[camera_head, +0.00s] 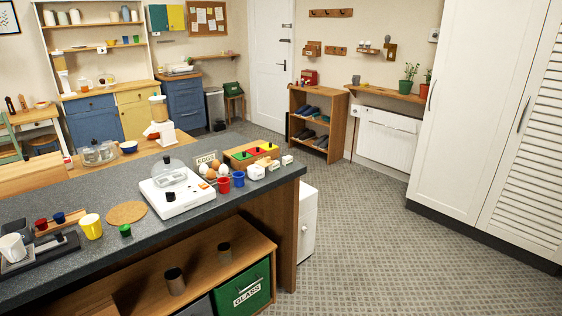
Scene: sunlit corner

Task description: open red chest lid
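A small red box (309,78), which looks like the red chest, stands on top of the wooden shoe shelf (318,98) against the back wall. It is far off and small in the head view, so I cannot tell whether its lid is shut or how the lid is hinged. Some small items sit beside it on the shelf top. My gripper is not in view.
A dark counter (75,195) crowded with cups, eggs and a white appliance (177,191) fills the left foreground. Patterned floor (365,225) is open between it and the tall white cabinet (470,110). A wall ledge with plants (408,80) adjoins the shoe shelf.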

